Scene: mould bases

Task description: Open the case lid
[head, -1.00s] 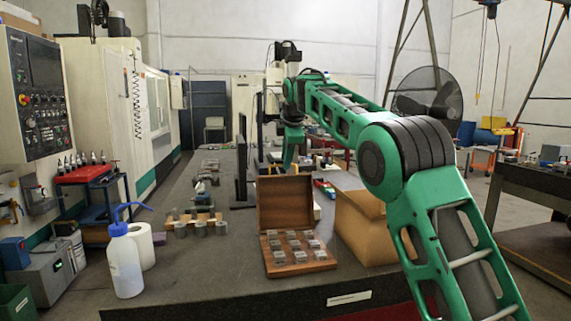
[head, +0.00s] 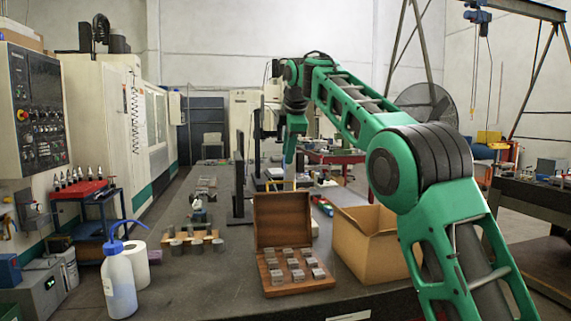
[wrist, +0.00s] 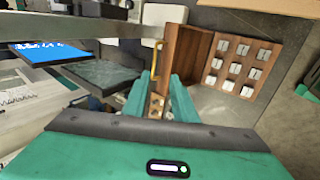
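The wooden case (head: 283,289) lies on the dark bench with several small metal blocks in rows inside. Its lid (head: 282,218) stands upright at the far side, open. In the wrist view the case (wrist: 223,88) is at upper right, with the lid (wrist: 182,55) along its left side. My gripper (head: 289,158) hangs beyond and above the lid in the head view, apart from it. In the wrist view my gripper (wrist: 160,88) shows two green fingers with a gap between them and nothing held. A brown piece with holes shows below the gap.
An open cardboard box (head: 362,240) stands right of the case. A wooden rack with cylinders (head: 195,243) and a wash bottle (head: 119,278) stand to the left. A dark upright stand (head: 239,190) is behind. A yellow handle-like bar (wrist: 156,60) is near the fingers.

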